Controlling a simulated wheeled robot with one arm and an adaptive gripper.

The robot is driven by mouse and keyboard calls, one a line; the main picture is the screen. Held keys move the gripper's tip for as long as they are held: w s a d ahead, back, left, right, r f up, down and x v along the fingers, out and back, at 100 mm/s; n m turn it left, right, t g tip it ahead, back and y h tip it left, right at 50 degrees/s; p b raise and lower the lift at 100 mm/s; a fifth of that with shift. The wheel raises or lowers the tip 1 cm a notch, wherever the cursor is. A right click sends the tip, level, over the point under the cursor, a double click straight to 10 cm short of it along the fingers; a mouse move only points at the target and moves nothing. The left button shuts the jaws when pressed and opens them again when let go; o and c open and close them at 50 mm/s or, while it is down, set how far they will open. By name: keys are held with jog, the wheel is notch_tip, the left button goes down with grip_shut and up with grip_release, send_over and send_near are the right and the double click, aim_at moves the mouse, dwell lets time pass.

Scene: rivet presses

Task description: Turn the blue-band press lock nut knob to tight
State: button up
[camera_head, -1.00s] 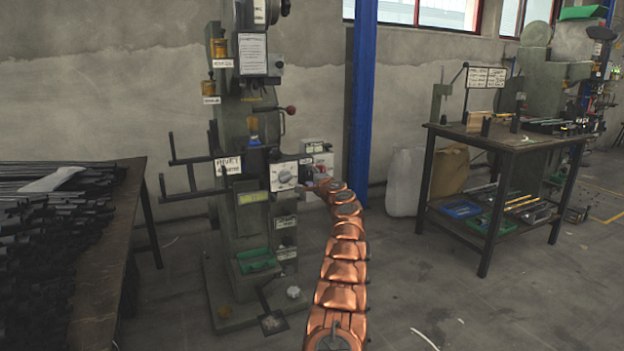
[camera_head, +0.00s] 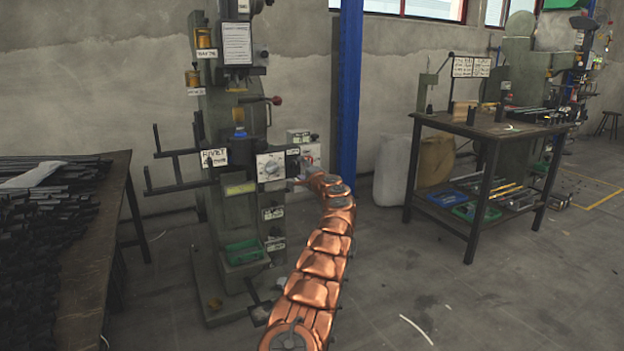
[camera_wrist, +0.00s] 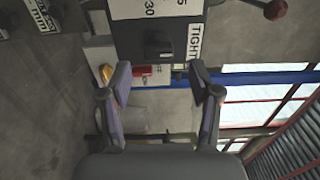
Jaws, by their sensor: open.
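The green-grey press (camera_head: 216,225) stands left of centre in the head view, with a blue band (camera_head: 239,134) on its column. A white dial panel (camera_head: 270,168) is on its front. In the wrist view, turned on its side, a dark knob (camera_wrist: 158,45) sits on a dark block beside a label reading TIGHT (camera_wrist: 194,42). My gripper (camera_wrist: 160,84) is open and empty, its two fingers apart, with the knob beyond the gap between them. I cannot tell the exact distance. In the head view my arm reaches to the panel's right side and the fingers are hard to make out.
A red-ended lever (camera_head: 275,100) sticks out above the panel, and black bars (camera_head: 178,160) stick out left. A blue post (camera_head: 347,110) stands close behind on the right. A bench with dark stock (camera_head: 115,190) is left, a worktable (camera_head: 490,130) right.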

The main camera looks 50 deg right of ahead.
jog(key=v, duration=0.8)
jog(key=shift+f, duration=0.15)
dwell(1.0)
jog(key=shift+a, duration=0.1)
dwell(0.5)
